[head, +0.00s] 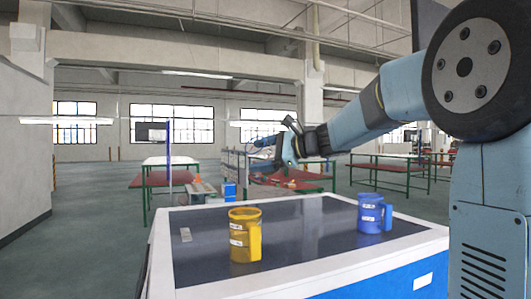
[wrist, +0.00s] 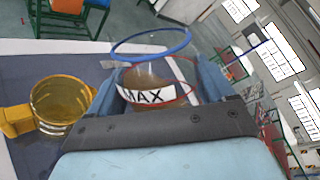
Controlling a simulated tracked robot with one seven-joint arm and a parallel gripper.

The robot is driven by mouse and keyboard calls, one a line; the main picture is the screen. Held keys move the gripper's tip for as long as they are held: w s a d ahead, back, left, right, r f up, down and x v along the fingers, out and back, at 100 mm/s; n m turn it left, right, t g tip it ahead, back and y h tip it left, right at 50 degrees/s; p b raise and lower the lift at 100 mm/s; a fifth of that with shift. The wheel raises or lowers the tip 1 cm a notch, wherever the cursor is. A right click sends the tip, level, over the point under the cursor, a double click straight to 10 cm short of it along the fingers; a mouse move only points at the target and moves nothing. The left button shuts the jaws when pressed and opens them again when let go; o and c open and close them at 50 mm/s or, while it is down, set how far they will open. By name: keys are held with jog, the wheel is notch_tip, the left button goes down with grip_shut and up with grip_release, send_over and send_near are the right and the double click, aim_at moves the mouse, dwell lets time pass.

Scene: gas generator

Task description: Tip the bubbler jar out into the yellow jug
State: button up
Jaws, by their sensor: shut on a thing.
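My gripper (wrist: 158,84) is shut on the clear bubbler jar (wrist: 150,77), with a finger on each side. The jar has a blue rim ring, a white MAX label and brownish contents. In the head view my gripper (head: 277,150) is raised above and behind the table; the jar is small there and its exact tilt is hard to tell. The yellow jug (head: 244,236) stands upright on the dark tabletop, handle to the right, below and left of my gripper. In the wrist view the jug (wrist: 60,104) is left of the jar and apart from it, its mouth visible.
A blue jug (head: 371,213) stands at the right of the dark tabletop (head: 300,235), which has a white border. Green-legged benches (head: 165,175) stand behind. The tabletop between the jugs is clear.

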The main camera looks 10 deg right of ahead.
aim_at(263, 139)
jog(key=shift+r+n, duration=0.15)
jog(key=shift+n, duration=0.15)
jog(key=shift+s+a+r+n+t+h, duration=0.15)
jog(key=shift+r+n+t+h, duration=0.25)
jog(key=shift+n, duration=0.45)
jog(key=shift+s+a+r+n+t+h, duration=0.1)
jog(key=shift+r+n+h, duration=0.1)
jog(key=shift+r+n, duration=0.5)
jog(key=shift+s+a+r+n+t+h, duration=0.25)
jog(key=shift+s+r+n, duration=0.05)
jog(key=shift+n, duration=0.65)
jog(key=shift+s+a+r+n+t+h, duration=0.2)
jog(key=shift+s+r+n+t+h, duration=0.1)
jog(key=shift+n, duration=0.6)
